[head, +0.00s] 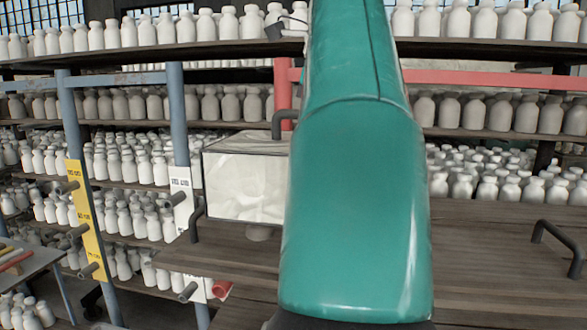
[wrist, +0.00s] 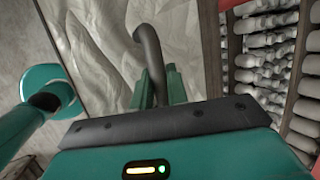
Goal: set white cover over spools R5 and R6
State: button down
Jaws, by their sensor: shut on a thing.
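The white cover (head: 244,184) is a box with wrinkled, cloth-like pale sides, left of my arm in the head view. It looks upright and level, above the wooden top. In the wrist view the cover's creased top (wrist: 105,45) fills the upper left, and my gripper (wrist: 160,86) is shut on the handle (wrist: 148,55). My arm hides the gripper in the head view. A small rounded thing (head: 258,233) shows just under the cover. I cannot pick out spools R5 and R6; the labels are too small to read.
Blue posts carry a yellow label strip (head: 86,222) and a white label strip (head: 182,205) with grey pegs. A red cylinder (head: 221,289) sits low by the white strip. The wooden top (head: 480,255) has dark handles (head: 555,245). Shelves of white bottles (head: 230,105) stand behind.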

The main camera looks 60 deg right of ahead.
jog(key=w+f, duration=0.1)
jog(key=w+d+f, duration=0.1)
jog(key=w+f, duration=0.1)
jog(key=w+d+f, duration=0.1)
jog(key=f, duration=0.1)
jog(key=shift+w+f, duration=0.25)
jog(key=shift+w, duration=0.1)
jog(key=shift+w+d+f, duration=0.1)
jog(key=shift+w+f, duration=0.1)
jog(key=shift+f, duration=0.9)
jog(key=shift+w+d+f, duration=0.1)
jog(key=shift+w+f, duration=0.1)
jog(key=shift+f, duration=0.85)
jog(key=c, duration=1.4)
grip_release()
jog(key=v, duration=1.2)
jog(key=shift+a+r, duration=0.15)
